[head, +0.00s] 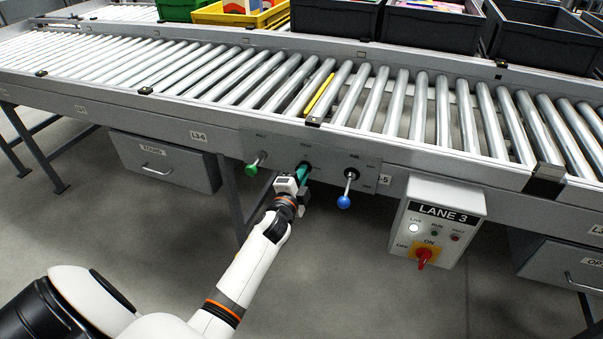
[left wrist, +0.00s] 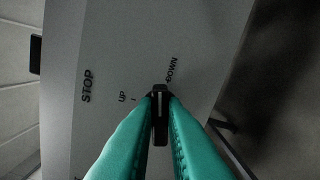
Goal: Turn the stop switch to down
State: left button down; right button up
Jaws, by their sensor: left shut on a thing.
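In the head view my left gripper (head: 303,172) is at the middle control on the conveyor's side panel, hiding most of the switch. Which mark the lever points to is hard to tell. My right gripper is not in view.
A green-knobbed lever (head: 252,169) is left of my gripper and a blue-knobbed lever (head: 344,202) is right of it, both close. A LANE 3 box (head: 468,208) with a red knob stands farther right. Above is the roller conveyor (head: 400,105), with bins behind.

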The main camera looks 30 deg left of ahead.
pick_arm(q)
jog(key=shift+f+m, duration=0.1)
jog(key=shift+m, duration=1.5)
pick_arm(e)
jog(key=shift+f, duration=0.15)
pick_arm(q)
jog(key=c, duration=1.5)
grip_release()
